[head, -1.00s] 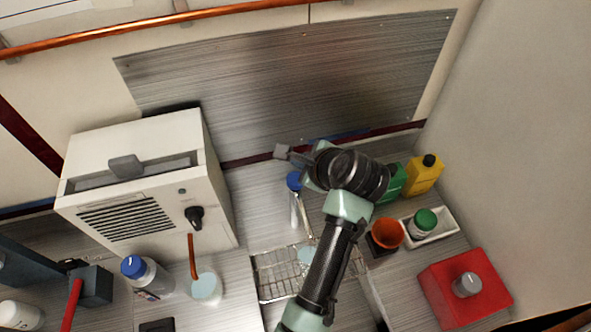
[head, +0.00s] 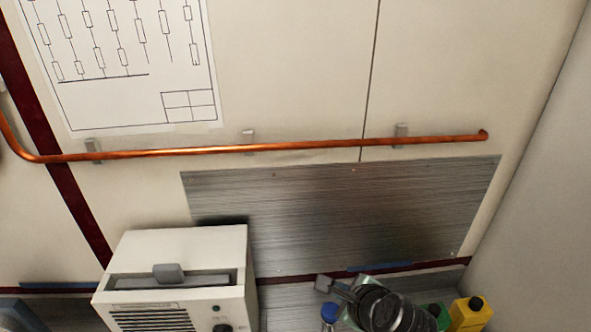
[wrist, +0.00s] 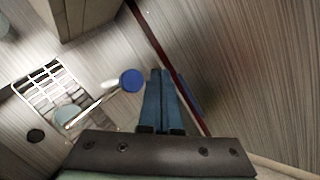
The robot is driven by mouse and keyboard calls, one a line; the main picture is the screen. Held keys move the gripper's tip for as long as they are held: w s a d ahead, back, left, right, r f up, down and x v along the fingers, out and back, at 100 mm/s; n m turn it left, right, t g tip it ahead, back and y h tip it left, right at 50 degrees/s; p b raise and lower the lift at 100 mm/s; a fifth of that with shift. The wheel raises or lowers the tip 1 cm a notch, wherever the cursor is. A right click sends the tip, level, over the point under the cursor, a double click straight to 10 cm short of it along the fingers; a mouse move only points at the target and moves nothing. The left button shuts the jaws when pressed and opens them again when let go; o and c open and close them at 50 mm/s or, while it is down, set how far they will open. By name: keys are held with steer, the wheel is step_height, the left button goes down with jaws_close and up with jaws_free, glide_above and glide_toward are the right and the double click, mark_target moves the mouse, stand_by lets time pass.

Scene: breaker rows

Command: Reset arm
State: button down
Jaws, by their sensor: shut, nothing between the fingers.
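A white box-shaped appliance (head: 178,245) stands left of the gripper. A yellow bottle (head: 470,313) and a green one (head: 437,312) stand to the right. A copper rail (head: 290,148) crosses the wall above a metal panel (head: 345,215). A wire rack (wrist: 42,84) shows in the wrist view.

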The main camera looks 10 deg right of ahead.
steer(key=shift+w+r, duration=0.2)
steer(key=shift+r, duration=0.05)
step_height(320, 180, up, 28)
steer(key=w+a+n+t+h+b, duration=0.1)
steer(key=n+t+h+b, duration=0.15)
steer(key=n+t, duration=0.3)
steer(key=w+a+f+n+t+h+b, duration=0.1)
steer(key=a+n+t+h+b, duration=0.2)
steer(key=n, duration=0.4)
steer(key=s+a+r+n+t+y+b, duration=0.1)
steer(key=s+a+r+n+t, duration=0.3)
steer(key=s+r, duration=0.4)
steer(key=s+a+r+n+t+y+b, duration=0.2)
steer(key=s+a+r+n+t, duration=0.2)
steer(key=s+r+n+t, duration=0.2)
step_height(320, 180, up, 5)
steer(key=shift+s+a+f+n+y, duration=0.1)
steer(key=shift+s+a+n+y, duration=0.2)
steer(key=shift+s+n, duration=0.85)
